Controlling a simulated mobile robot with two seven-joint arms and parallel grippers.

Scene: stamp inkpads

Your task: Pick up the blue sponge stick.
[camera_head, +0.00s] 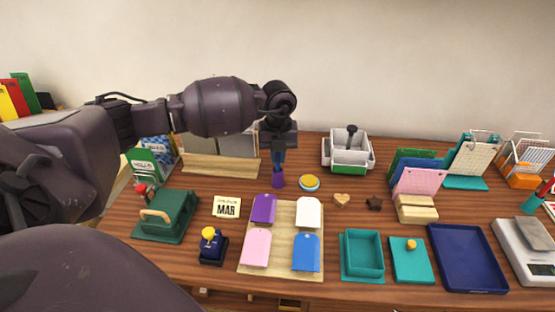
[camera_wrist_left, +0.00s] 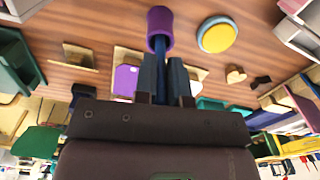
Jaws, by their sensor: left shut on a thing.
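My left gripper (camera_head: 278,158) is above the back middle of the table, fingers pointing down. It is shut on the blue sponge stick (camera_wrist_left: 162,52), whose thin blue shaft shows between the fingers in the left wrist view. A purple cylindrical piece (camera_head: 278,178) is at the lower end of the shaft; it also shows in the left wrist view (camera_wrist_left: 159,22). I cannot tell whether this piece is the stick's end or a holder around it, nor whether it touches the table. My right gripper is not in view.
A round yellow inkpad with a blue rim (camera_head: 309,183) lies just right of the purple piece. A wooden board (camera_head: 280,238) with coloured tags lies in front. A white-grey box (camera_head: 348,152) stands behind right. A green stamp machine (camera_head: 165,217) stands left.

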